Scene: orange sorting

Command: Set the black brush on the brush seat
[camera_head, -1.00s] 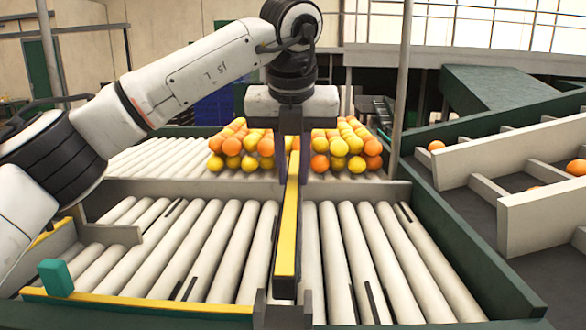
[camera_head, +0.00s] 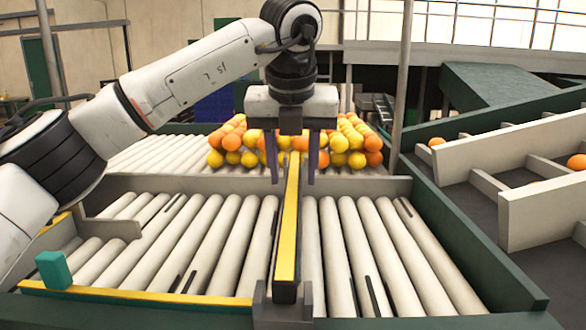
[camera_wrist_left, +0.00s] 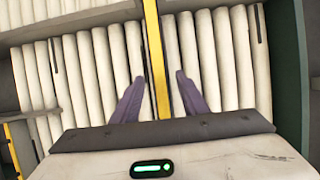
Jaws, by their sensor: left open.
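A long dark bar with a yellow top (camera_head: 286,235) looks like the black brush. It runs front to back across the roller bed, and its near end sits in a grey forked bracket (camera_head: 262,308), which looks like the brush seat. In the left wrist view the bar (camera_wrist_left: 154,50) passes between the two spread fingers, with gaps on both sides. My right gripper is not in view.
White rollers (camera_head: 215,245) lie on both sides of the bar. Oranges and yellow fruit (camera_head: 345,145) are heaped behind the cross wall (camera_head: 370,187). A teal block (camera_head: 54,270) stands at the left front. A green side wall (camera_head: 480,260) bounds the right.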

